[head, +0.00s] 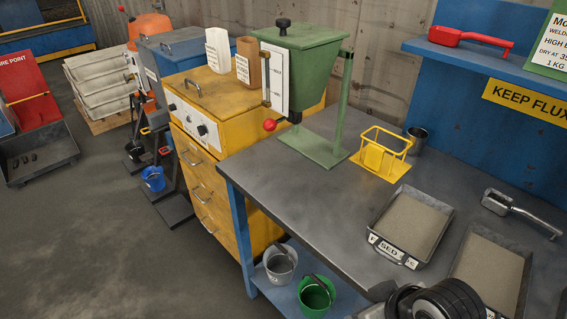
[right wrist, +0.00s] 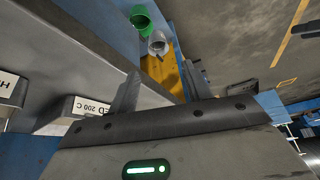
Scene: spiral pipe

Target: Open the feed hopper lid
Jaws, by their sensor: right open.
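The green feed hopper (head: 315,75) stands on its green stand at the far left end of the grey workbench. Its green lid (head: 305,37) lies flat over the top and looks closed, with a black knob (head: 283,25) on it. A red ball handle (head: 270,125) sticks out low on the hopper's front. My right gripper (right wrist: 160,72) is open and empty in the right wrist view, beside the bench edge and well away from the hopper. Part of my right arm shows at the bottom of the head view. My left gripper is not in view.
A yellow wire holder (head: 381,152) and a dark cup (head: 417,139) stand right of the hopper. Trays (head: 410,225) and a metal scoop (head: 520,212) lie nearer on the bench. A yellow drawer cabinet (head: 205,165) stands left. The bench's front left is clear.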

